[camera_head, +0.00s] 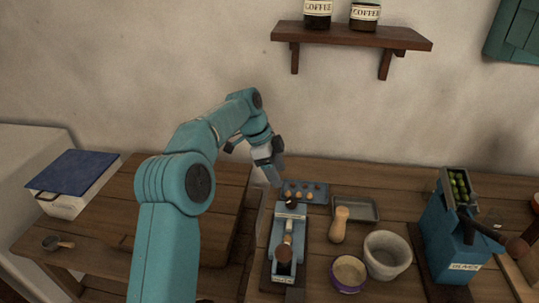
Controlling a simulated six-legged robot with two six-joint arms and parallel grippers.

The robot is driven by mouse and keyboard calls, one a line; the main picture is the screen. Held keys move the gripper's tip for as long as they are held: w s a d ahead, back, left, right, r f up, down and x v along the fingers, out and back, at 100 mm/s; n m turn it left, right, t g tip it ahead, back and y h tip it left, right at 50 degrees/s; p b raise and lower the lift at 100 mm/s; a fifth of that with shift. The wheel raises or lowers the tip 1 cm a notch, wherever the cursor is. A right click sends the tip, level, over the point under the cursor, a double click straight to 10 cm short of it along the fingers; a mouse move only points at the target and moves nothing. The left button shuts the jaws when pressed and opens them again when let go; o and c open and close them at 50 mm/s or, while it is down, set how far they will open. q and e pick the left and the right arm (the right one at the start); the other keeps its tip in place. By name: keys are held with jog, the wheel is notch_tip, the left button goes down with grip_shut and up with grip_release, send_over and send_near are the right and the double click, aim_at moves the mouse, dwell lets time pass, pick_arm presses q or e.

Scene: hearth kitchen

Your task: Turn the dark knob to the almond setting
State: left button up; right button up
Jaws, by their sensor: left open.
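My left gripper (275,165) is open and empty above the back of the table, just left of and above a small blue plate (318,197) with several dark and tan nut-like pieces. In front of the plate stands a narrow blue device (289,214) on a dark base. A small dark round knob (291,204) is at its back end, below my gripper and apart from it. A larger brown ball knob (283,254) is at its front end. No setting marks can be read at this size. My right gripper is not in view.
A wooden pestle (339,225), grey tray (366,209), stone mortar (387,256) and purple-rimmed bowl (348,273) stand close on the right. A tall blue box (447,235) with green pieces is farther right. A shelf (350,37) with jars hangs above.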

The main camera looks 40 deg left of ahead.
pick_arm(q)
jog(key=p+v, duration=0.1)
jog(key=v, duration=0.5)
dwell(0.5)
